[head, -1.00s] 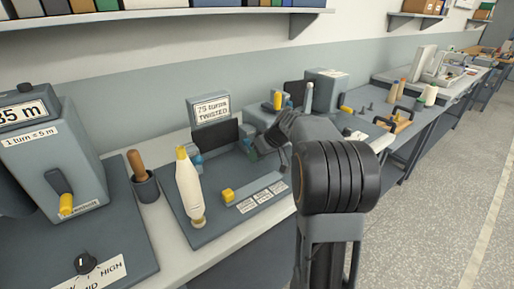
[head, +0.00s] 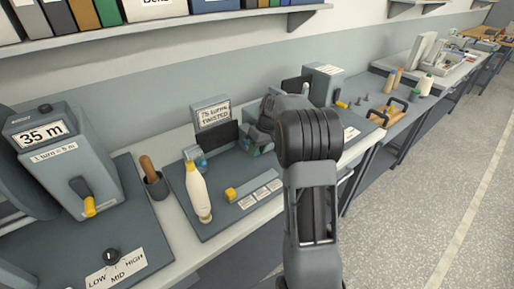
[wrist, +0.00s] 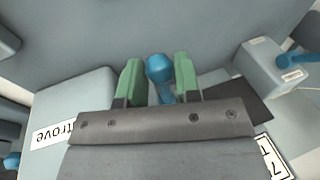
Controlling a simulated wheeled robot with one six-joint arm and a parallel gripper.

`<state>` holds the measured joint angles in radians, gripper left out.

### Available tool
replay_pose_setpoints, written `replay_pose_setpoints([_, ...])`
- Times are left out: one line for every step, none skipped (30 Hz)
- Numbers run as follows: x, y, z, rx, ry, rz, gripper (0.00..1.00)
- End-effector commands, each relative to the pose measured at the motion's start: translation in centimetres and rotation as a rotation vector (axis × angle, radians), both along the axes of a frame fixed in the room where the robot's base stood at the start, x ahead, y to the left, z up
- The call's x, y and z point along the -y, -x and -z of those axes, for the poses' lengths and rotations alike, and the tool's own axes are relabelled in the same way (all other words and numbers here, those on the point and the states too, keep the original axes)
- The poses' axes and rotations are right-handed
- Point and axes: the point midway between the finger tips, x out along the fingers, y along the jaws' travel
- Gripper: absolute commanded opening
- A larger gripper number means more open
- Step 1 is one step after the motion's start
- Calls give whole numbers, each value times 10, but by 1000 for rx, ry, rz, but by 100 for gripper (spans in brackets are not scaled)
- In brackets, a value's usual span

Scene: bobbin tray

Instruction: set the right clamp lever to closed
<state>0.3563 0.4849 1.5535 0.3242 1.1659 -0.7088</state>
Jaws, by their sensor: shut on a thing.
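In the wrist view, my gripper (wrist: 159,80) has its two green fingers on either side of the blue knob (wrist: 160,67) of a clamp lever, shut on it. The lever's stem runs back between the fingers; its base is hidden by my gripper. This appears to be the right clamp lever. The other blue lever (wrist: 292,62) sits on a grey block at the wrist view's right; in the head view it is the left clamp's blue lever (head: 202,165). In the head view, my gripper (head: 257,143) is beside the dark panel, and my arm hides most of the right clamp.
A yellow block (head: 230,194) and labels lie nearby. The "75 turns twisted" sign (head: 213,115) stands behind. A winder box (head: 60,150) reading 35 m is left.

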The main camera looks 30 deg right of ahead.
Motion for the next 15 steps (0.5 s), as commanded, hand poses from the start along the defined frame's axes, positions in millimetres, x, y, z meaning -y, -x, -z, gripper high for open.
replay_pose_setpoints([0, 0, 0, 2, 2, 1, 0])
replay_pose_setpoints([1, 0, 0, 2, 2, 1, 0])
replay_pose_setpoints([1, 0, 0, 2, 2, 1, 0])
replay_pose_setpoints([1, 0, 0, 2, 2, 1, 0])
replay_pose_setpoints([1, 0, 0, 3, 2, 0, 0])
replay_pose_setpoints([1, 0, 0, 3, 2, 0, 0])
replay_pose_setpoints([1, 0, 0, 3, 2, 0, 0])
replay_pose_setpoints([1, 0, 0, 3, 2, 0, 32])
replay_pose_setpoints([1, 0, 0, 3, 2, 0, 36])
replay_pose_setpoints([0, 0, 0, 3, 2, 0, 38])
replay_pose_setpoints([0, 0, 0, 3, 2, 0, 41])
replay_pose_setpoints([0, 0, 0, 2, 1, 0, 45])
replay_pose_setpoints([0, 0, 0, 2, 1, 0, 48])
replay_pose_setpoints([0, 0, 0, 2, 1, 0, 51])
replay_pose_setpoints([0, 0, 0, 2, 1, 0, 55])
